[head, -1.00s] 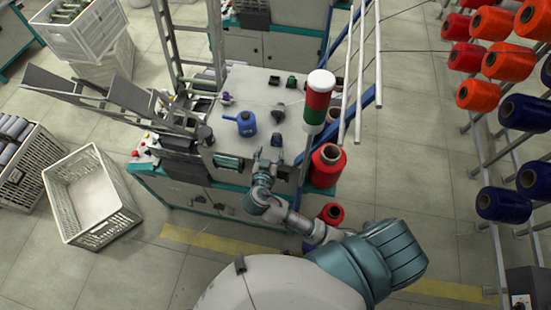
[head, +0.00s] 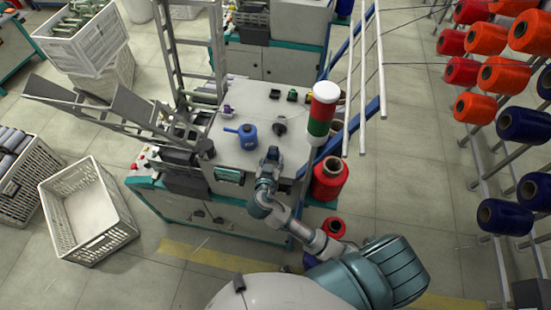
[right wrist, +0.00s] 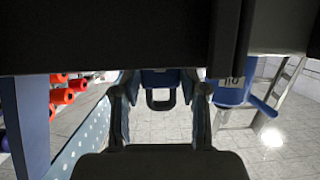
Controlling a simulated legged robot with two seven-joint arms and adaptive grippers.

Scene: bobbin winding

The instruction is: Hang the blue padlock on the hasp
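The blue padlock (right wrist: 160,78), with its dark U-shaped shackle, shows in the right wrist view between my right gripper's fingers (right wrist: 160,98). The shackle points down in that picture and has floor behind it. The fingers appear closed on the body, though a dark part of the gripper hides the body's upper end. In the head view my right gripper (head: 270,158) is over the front part of the machine's grey top; the padlock cannot be made out there. I cannot pick out the hasp in either view. My left gripper is not in view.
On the machine top (head: 255,105) stand a blue can with a spout (head: 247,136), a dark knob (head: 280,126) and a red-green signal light (head: 321,115). A red spool (head: 330,178) stands right of it.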

